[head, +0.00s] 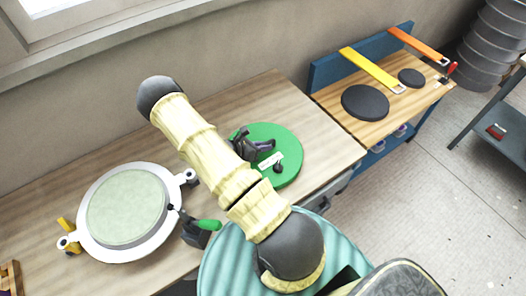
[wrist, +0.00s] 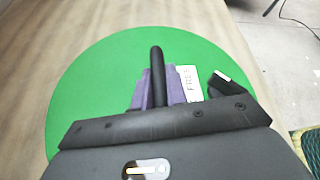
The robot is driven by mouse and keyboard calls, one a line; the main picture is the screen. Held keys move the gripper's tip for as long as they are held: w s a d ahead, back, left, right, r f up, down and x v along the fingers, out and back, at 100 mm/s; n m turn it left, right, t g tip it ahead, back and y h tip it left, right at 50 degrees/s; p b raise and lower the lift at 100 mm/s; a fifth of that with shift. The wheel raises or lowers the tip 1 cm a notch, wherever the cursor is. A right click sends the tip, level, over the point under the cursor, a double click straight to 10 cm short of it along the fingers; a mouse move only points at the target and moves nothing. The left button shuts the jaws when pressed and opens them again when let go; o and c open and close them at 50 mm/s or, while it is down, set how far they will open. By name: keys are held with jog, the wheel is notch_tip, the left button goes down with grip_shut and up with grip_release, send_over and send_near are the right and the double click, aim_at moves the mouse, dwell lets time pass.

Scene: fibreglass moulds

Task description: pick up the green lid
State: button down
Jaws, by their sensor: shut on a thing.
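The green lid (head: 287,169) is a flat round disc on the right part of the wooden table in the head view. It fills much of the wrist view (wrist: 80,105), with a black upright handle (wrist: 157,72) at its middle and a white label (wrist: 190,82) beside it. My gripper (head: 250,146) is over the lid, its purple-padded fingers closed on the handle in the wrist view (wrist: 156,90). I cannot tell whether the lid touches the table. My arm hides part of the lid's left side in the head view.
A white ring-shaped mould (head: 92,236) with a pale green disc (head: 127,207) lies left on the table. A green-handled tool (head: 207,225) lies near the front edge. A teal ribbed round thing (head: 222,262) stands in front. A second bench (head: 395,112) at right holds black discs and straps.

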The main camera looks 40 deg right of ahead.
jog(key=shift+r, duration=0.1)
notch_tip(320, 180, up, 10)
jog(key=shift+f+b, duration=0.1)
jog(key=shift+b, duration=0.85)
